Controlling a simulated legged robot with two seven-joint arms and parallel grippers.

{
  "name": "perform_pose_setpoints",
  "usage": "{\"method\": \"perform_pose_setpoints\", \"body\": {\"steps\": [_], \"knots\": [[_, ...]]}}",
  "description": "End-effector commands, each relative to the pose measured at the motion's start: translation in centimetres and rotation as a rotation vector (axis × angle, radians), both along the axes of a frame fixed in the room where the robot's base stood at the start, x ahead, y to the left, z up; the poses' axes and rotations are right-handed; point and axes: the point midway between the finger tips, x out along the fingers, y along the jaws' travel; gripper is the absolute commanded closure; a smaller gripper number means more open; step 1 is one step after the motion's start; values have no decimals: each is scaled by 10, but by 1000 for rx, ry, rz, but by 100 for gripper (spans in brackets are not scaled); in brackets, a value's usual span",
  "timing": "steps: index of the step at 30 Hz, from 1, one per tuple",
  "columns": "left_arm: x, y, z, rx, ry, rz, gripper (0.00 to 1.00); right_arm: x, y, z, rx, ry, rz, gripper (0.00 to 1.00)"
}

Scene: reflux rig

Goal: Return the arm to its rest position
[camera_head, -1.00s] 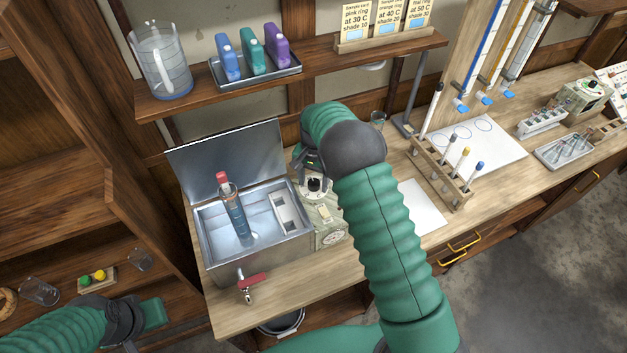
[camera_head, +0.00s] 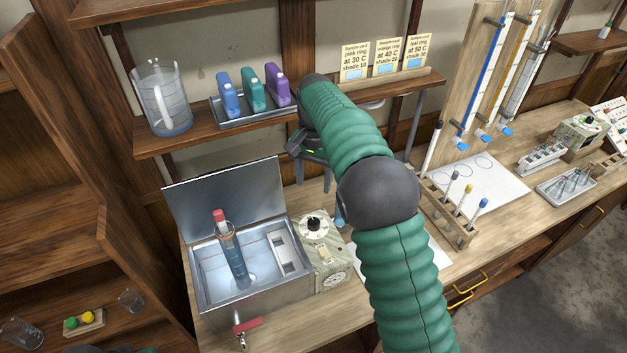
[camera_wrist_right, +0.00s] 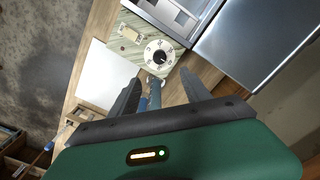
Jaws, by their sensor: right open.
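My right gripper (camera_head: 313,178) hangs in the air above and behind the control box, below the wall shelf, with its dark fingers pointing down. In the right wrist view its two fingers (camera_wrist_right: 162,78) are spread apart, with no object clearly held. A small blue object shows between them, and I cannot tell what it is. My right arm reaches up and bends in front of the bench. The control box (camera_head: 320,262) with its black dial is clear of the gripper; it also shows in the wrist view (camera_wrist_right: 157,52). Only a dark sliver of my left arm shows at the bottom left edge.
The metal bath (camera_head: 205,292) holds a red-capped tube (camera_head: 233,258) with blue liquid; its lid stands open. The shelf (camera_head: 205,133) carries a jug (camera_head: 163,100) and coloured bottles (camera_head: 252,90) close to the right gripper. A tube rack (camera_head: 447,212) stands right of my arm.

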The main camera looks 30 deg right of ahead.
Motion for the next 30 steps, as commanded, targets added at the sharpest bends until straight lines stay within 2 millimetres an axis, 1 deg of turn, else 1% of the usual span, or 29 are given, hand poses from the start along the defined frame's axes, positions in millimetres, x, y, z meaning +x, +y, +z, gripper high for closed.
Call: {"method": "perform_pose_setpoints", "body": {"steps": [13,14,17,20,23,24,26,27,30], "knots": [[0,0,0,0,0,0,100,-1,0,0,0,-1,3,44],[0,0,-1,0,0,0,100,-2,0,-2,0,-4,8,44],[0,0,-6,0,0,0,100,-15,5,-14,2,-21,60,44],[0,0,-14,0,0,0,100,-44,17,-38,-1,-58,176,44],[0,0,-23,0,0,0,100,-86,35,-67,-19,-104,338,44],[0,0,-26,0,0,0,100,-106,44,-79,-28,-121,407,44],[0,0,-30,0,0,0,100,-135,55,-96,-47,-146,514,44],[0,0,-32,0,0,0,100,-155,62,-107,-59,-161,581,44],[0,0,-37,0,0,0,100,-197,74,-128,-87,-193,722,44]]}}
